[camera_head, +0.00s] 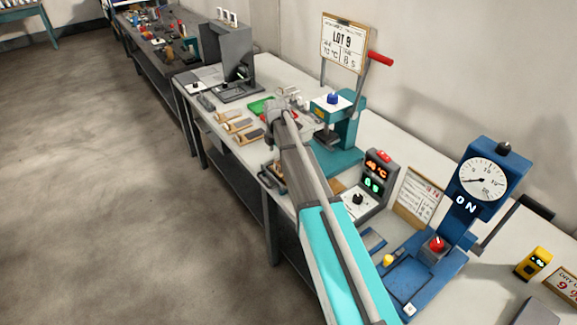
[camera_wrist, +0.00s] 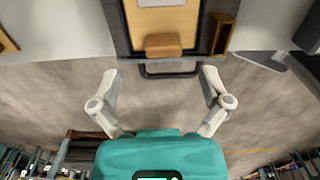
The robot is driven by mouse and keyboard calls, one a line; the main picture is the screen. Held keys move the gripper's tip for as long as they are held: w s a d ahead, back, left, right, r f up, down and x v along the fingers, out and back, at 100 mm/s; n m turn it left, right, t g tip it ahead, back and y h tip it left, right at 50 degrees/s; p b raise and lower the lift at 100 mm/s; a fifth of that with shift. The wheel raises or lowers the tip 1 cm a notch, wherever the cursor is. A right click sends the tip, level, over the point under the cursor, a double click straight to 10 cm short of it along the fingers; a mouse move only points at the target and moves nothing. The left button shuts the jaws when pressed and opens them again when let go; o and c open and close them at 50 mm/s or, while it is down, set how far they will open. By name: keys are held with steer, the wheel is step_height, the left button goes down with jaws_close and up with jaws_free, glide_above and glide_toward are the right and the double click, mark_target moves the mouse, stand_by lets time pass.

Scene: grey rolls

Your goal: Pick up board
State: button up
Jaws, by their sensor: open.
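In the wrist view, a tan wooden board (camera_wrist: 165,22) with a pale sheet on it and a brown block (camera_wrist: 163,45) at its near end lies in a dark frame (camera_wrist: 121,30). The frame reaches the near edge of the worktop. My gripper (camera_wrist: 160,76) is open and empty. Its two fingers are spread on the near side of the board, with floor showing between them. In the head view, my gripper (camera_head: 280,106) is over the bench, and my arm hides part of the worktop under it. Several small tan boards (camera_head: 239,125) lie just left of it.
A teal press (camera_head: 345,125) with a red-handled lever stands right of my gripper. A grey machine (camera_head: 232,58) stands behind left. A grey display box (camera_head: 371,180) and a blue gauge press (camera_head: 478,185) stand nearer right. The floor left of the bench is clear.

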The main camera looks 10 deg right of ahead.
mark_target(278, 163)
steer(key=shift+d+f+b, duration=0.1)
steer(key=shift+f+b, duration=2.4)
steer(key=shift+f, duration=0.1)
steer(key=c, duration=1.2)
steer(key=shift+r, duration=0.15)
steer(key=shift+c, duration=0.2)
step_height(278, 163, up, 2)
steer(key=shift+p, duration=1.2)
steer(key=s+a+r+p, duration=0.2)
steer(key=s+r+p, duration=0.8)
steer(key=s, duration=0.3)
steer(key=shift+s+r+p, duration=0.35)
steer(key=shift+s+r, duration=0.05)
steer(key=shift+a, duration=0.1)
